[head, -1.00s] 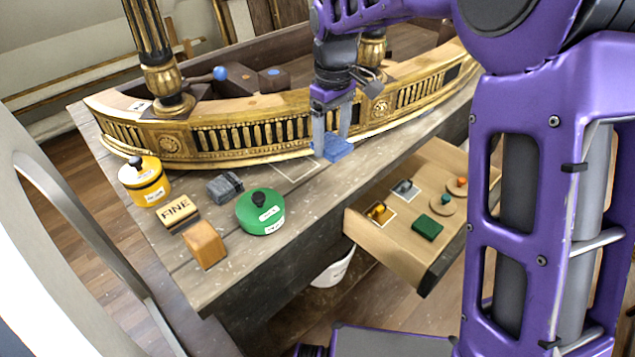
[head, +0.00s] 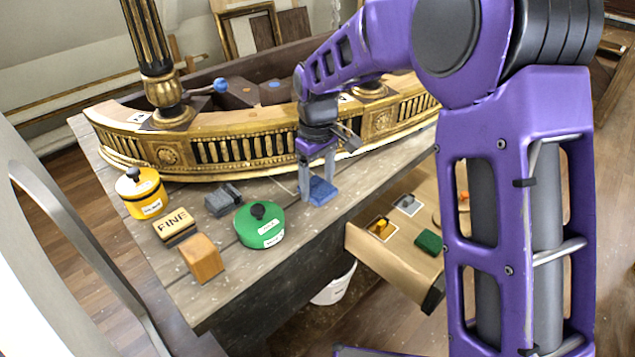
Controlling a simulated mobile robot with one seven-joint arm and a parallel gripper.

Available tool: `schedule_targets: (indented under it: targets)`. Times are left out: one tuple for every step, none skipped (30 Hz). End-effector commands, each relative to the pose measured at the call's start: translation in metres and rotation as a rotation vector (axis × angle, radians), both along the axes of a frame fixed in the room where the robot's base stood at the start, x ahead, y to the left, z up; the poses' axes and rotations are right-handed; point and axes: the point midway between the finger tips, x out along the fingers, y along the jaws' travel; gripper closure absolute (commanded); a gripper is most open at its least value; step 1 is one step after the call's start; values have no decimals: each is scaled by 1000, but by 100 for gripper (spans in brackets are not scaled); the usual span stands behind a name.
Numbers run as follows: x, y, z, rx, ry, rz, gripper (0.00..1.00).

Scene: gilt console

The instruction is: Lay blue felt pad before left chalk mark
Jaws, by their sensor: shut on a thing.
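The blue felt pad (head: 322,191) is between the fingers of my gripper (head: 318,182), which is shut on it. The pad is over the bench top, near the bench's front edge and in front of the gilt console (head: 240,146). I cannot tell whether it touches the bench. A pale line (head: 283,184), partly hidden, shows on the bench just left of the gripper. I cannot make out clearly which line is the left chalk mark.
A green tin (head: 258,230), a grey block (head: 222,200), a FINE block (head: 174,226), a wooden block (head: 202,258) and a yellow tin (head: 141,190) stand on the bench left of the pad. An open drawer (head: 382,262) holds small items, including a green pad (head: 428,241). A white bucket (head: 335,287) is below.

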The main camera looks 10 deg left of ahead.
Motion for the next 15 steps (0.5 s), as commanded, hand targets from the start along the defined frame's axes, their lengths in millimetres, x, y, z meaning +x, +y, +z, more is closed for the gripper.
schedule_targets:
  targets:
    - [0, 0, 1, 0, -1, 0, 79]
    - [0, 0, 1, 0, -1, 0, 79]
    - [0, 0, 1, 0, -1, 0, 79]
    - [0, 0, 1, 0, -1, 0, 79]
    - [0, 0, 1, -1, -1, 0, 79]
    - [0, 0, -1, -1, -1, 0, 79]
    - [0, 0, -2, 0, 0, 0, 79]
    - [0, 0, -3, -1, -1, 0, 79]
    - [0, 0, -3, 0, -1, 0, 25]
    - [0, 0, -2, 0, -1, 0, 19]
    - [0, 0, -2, 0, -1, 0, 14]
    - [0, 0, -2, 0, -1, 0, 7]
    - [0, 0, -2, 0, -1, 0, 1]
    - [0, 0, -2, 0, -1, 0, 0]
    - [0, 0, -2, 0, -1, 0, 0]
